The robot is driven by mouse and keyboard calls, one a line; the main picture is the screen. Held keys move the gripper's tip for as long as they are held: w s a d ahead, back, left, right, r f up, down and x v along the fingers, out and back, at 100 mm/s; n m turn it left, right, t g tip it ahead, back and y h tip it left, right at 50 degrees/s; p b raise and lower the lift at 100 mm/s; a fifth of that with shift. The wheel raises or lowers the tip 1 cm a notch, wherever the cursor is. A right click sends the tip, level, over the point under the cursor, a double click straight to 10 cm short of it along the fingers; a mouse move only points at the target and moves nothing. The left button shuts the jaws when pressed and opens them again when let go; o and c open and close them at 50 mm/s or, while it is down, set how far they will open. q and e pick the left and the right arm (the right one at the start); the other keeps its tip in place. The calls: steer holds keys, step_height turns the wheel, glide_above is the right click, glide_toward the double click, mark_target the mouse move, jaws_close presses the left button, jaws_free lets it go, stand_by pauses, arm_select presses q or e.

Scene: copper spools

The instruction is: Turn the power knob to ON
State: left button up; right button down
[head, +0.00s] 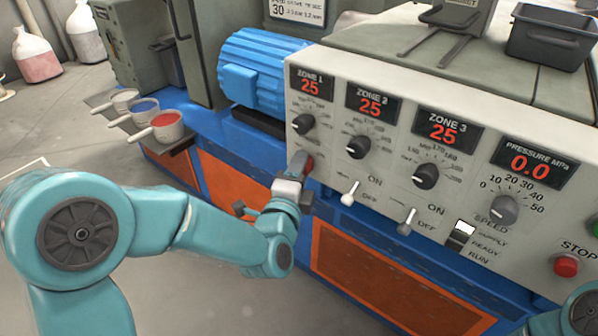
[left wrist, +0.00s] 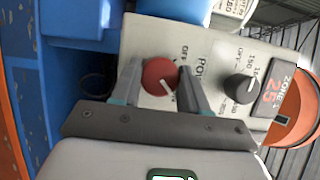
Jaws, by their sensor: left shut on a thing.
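The red power knob (head: 308,165) is at the lower left of the grey control panel, under ZONE 1, and is partly hidden by my left gripper (head: 299,172) in the head view. In the left wrist view the round red knob (left wrist: 160,74) sits between the two fingers, one on each side, and the fingers are shut on it. Its white pointer line slants to the lower right in that view. A word OFF shows near the knob; the ON mark is not readable there. My right gripper is out of view; part of my right arm shows at the lower right corner.
Black zone knobs (head: 359,147) and two white toggle switches (head: 349,193) sit on the panel close to the right. A red stop button (head: 566,266) is farther right. Cups with handles (head: 168,125) stand on a shelf at the left. A blue motor (head: 262,70) is behind.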

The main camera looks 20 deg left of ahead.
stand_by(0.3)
arm_select(q)
steer(key=o, duration=1)
steer(key=shift+o, duration=0.2)
steer(key=shift+s, duration=0.1)
